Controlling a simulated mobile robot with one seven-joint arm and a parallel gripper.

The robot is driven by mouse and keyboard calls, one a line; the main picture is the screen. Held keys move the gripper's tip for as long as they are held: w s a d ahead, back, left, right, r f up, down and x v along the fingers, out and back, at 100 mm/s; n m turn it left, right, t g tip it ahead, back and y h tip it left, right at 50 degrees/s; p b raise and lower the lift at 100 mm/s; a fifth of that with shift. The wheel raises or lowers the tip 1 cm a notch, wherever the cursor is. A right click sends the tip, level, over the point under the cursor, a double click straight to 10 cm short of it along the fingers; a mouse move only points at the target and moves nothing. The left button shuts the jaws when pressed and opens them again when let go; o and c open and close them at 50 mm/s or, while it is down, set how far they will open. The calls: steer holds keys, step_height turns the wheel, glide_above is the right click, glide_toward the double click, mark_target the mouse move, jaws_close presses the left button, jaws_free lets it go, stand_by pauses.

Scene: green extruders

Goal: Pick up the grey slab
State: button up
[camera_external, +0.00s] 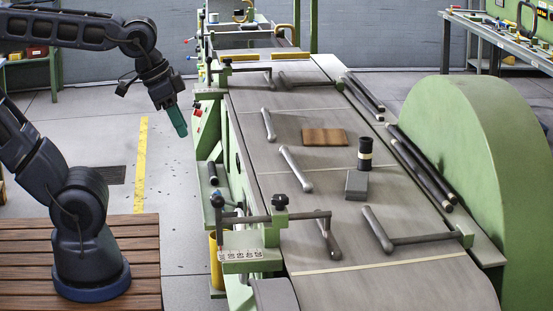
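The grey slab (357,185) is a small grey block lying on the grey machine bed (300,215), right of the middle. It sits just in front of a black cylinder (365,154) with a pale band. My gripper (178,128) is at the end of my arm, to the left of the machine and well apart from the slab. It points downward and slightly right, with a teal-green part at its tip. The view is too small to tell whether its fingers are open or shut, or whether the green part is a finger or something held.
A brown wooden board (324,137) lies behind the slab. Grey handles (295,168) and a bar with a handle (380,230) stand around it on the bed. Dark rods (421,163) lie along the right edge, beside a large green housing (470,170). A left-side rail (275,218) crosses the near edge.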

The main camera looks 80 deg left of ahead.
steer(key=o, duration=1)
steer(key=shift+o, duration=0.2)
steer(key=w+a+r+n+g, duration=0.1)
steer(key=w+a+r+n, duration=0.1)
steer(key=w, duration=0.5)
steer(key=w+a+r+n+g, duration=0.1)
steer(key=w+a+r+n, duration=0.1)
steer(key=w, duration=0.5)
steer(key=n+g+h, duration=0.4)
steer(key=n, duration=0.6)
glide_above(358, 180)
steer(key=a, duration=0.2)
step_height(358, 180, down, 25)
steer(key=shift+a+f, duration=0.1)
steer(key=shift+a, duration=0.05)
steer(key=shift+w+x, duration=0.15)
steer(key=shift+x, duration=1.2)
steer(key=shift+w+x, duration=0.15)
steer(key=shift+x, duration=1.2)
